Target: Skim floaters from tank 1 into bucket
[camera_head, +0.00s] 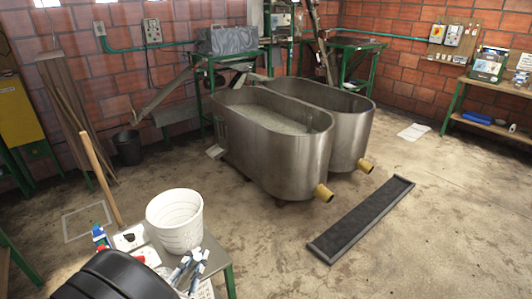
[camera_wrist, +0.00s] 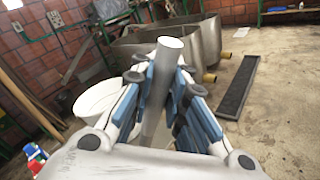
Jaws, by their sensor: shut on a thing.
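Two steel oval tanks stand side by side: the nearer tank (camera_head: 290,155) holds a pale, grainy surface, and the farther tank (camera_head: 352,130) is behind it. I see no label telling which is tank 1. A white bucket (camera_head: 175,235) stands at a green-legged table; it also shows left of my gripper in the wrist view (camera_wrist: 88,105). My gripper (camera_wrist: 165,90) is shut on a grey cylindrical handle (camera_wrist: 168,50), whose pale round end points up. In the head view my gripper (camera_head: 188,268) is just below the bucket. The handle's other end is hidden.
A wooden stick (camera_head: 98,172) stands left of the bucket, near small bottles (camera_head: 100,236). A dark floor grate (camera_head: 362,220) lies right of the tanks, below yellow outlets (camera_head: 324,193). A dark bucket (camera_head: 127,147) stands at the wall. The right floor is mostly clear.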

